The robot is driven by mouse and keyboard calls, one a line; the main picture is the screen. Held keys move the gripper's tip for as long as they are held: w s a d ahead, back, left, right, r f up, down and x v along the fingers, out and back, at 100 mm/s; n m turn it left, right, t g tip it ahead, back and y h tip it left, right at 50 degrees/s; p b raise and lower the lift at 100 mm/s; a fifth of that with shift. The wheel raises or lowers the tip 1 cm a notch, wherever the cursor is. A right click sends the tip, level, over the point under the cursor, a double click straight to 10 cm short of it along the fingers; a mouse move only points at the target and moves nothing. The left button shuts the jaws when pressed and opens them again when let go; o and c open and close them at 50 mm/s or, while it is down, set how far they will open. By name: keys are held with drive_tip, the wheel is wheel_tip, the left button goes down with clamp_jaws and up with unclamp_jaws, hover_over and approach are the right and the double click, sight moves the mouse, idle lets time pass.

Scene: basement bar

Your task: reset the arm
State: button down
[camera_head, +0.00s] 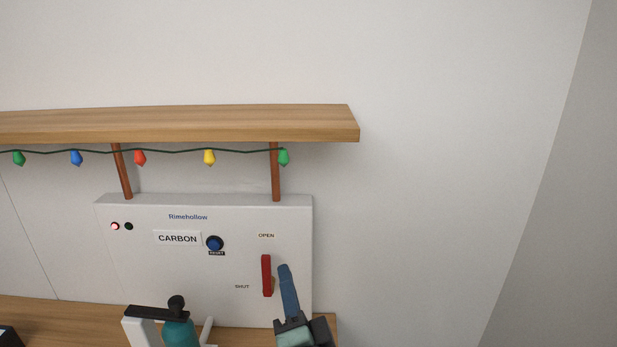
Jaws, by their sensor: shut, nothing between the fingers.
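My gripper (285,270) reaches up from the bottom of the view, its blue-grey fingers together and empty. In the picture its tip lies just right of a red lever (266,274) on the pale panel (140,262); I cannot tell whether it touches. The lever is upright, its top end below the label "OPEN" (266,236). The label "SHUT" (242,287) is to its lower left. A dark blue knob or button (214,243) sits left of the lever above a small dark label. The rest of my arm is mostly out of view.
A wooden shelf (180,124) with hanging coloured bulbs overhangs the panel on brown supports. A teal, bottle-like thing (178,334) with a black top stands at the bottom. Bare wall lies right.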

drive_tip(key=s+d+r+n+t, duration=0.15)
drive_tip(key=r+n, duration=0.25)
drive_tip(key=r, duration=0.6)
drive_tip(key=s+a+r+n+t, duration=0.1)
drive_tip(key=s+r+n+t, duration=0.2)
drive_tip(key=r, duration=0.8)
drive_tip(key=s+d+r+n+t+h, duration=0.3)
drive_tip(key=s+r, duration=0.8)
drive_tip(key=r, duration=0.4)
drive_tip(key=shift+s+r+n+t+h, duration=0.3)
drive_tip(key=shift+n+t+h, duration=0.35)
drive_tip(key=shift+n, duration=0.25)
